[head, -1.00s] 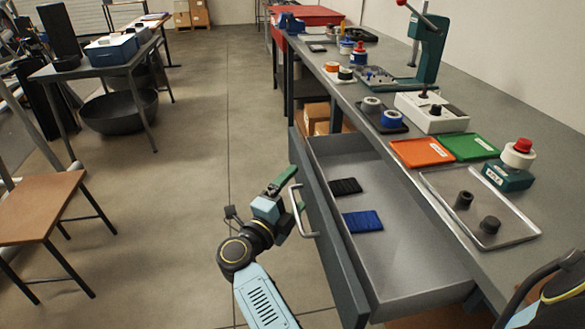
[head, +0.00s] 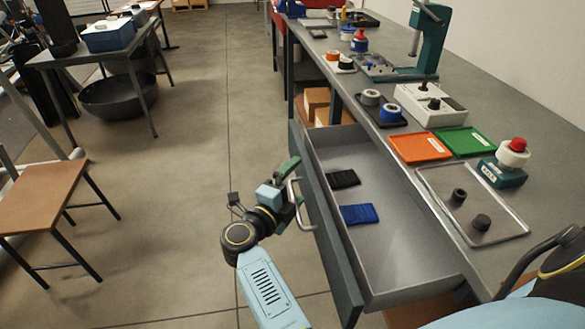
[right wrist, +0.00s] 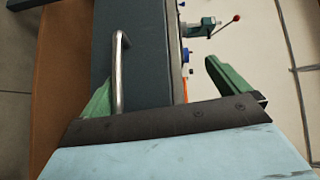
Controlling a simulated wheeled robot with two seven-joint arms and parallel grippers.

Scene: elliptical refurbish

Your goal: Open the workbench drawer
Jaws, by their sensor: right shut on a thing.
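The workbench drawer (head: 345,255) stands pulled out from under the grey workbench (head: 500,105). Its dark front faces left in the head view and carries a pale metal bar handle (head: 300,207). My right gripper (head: 289,190) is at this handle, shut on it. In the right wrist view, the handle (right wrist: 120,75) stands beside the left green finger of my right gripper (right wrist: 160,77), between the two fingers. A black mat (head: 343,179) and a blue mat (head: 359,214) lie inside the drawer. My left gripper is not in view.
Orange (head: 420,147) and green (head: 465,142) trays, a metal tray (head: 515,235) and a red-topped button (head: 513,150) stand on the bench.

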